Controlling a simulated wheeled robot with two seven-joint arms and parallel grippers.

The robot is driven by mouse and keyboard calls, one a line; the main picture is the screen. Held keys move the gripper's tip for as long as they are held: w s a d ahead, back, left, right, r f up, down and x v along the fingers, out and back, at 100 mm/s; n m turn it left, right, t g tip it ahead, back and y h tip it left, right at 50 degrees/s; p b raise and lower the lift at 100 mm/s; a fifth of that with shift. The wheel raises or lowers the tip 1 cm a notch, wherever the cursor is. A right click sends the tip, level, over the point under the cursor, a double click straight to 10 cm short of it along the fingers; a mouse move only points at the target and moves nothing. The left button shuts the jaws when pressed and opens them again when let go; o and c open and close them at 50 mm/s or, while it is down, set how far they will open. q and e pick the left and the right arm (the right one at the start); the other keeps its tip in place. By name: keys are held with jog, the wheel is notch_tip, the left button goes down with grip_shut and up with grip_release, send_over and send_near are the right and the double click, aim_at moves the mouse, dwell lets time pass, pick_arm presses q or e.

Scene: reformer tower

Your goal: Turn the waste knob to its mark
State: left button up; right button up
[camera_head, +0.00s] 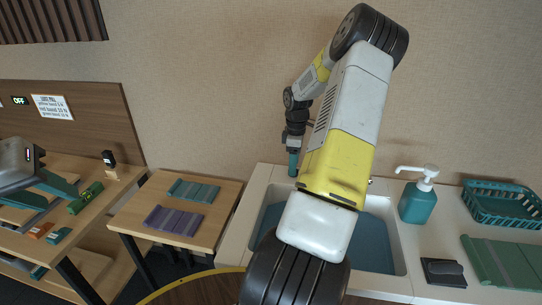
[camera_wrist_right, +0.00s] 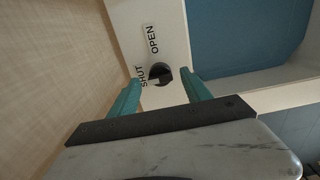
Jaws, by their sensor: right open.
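The waste knob (camera_wrist_right: 160,74) is a small round black knob on the white sink surround in the right wrist view. Printed words SHUT (camera_wrist_right: 142,76) and OPEN (camera_wrist_right: 153,39) stand beside it. I cannot tell exactly where its pointer faces. My right gripper (camera_wrist_right: 165,91) is open, its teal fingers apart on either side of the knob's direction, and no contact shows. In the head view the right gripper (camera_head: 293,164) points down at the sink's back left corner, and the knob is hidden there. My left gripper (camera_head: 63,198) is open over the left table, far from the sink.
The sink basin (camera_head: 375,243) lies right of the right gripper. A soap bottle (camera_head: 418,202), a teal basket (camera_head: 503,206) and a black item (camera_head: 443,272) stand on the counter. A wall rises close behind. A green level (camera_head: 85,198) lies near the left gripper.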

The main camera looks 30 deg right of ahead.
jog(key=shift+f, duration=0.4)
grip_shut()
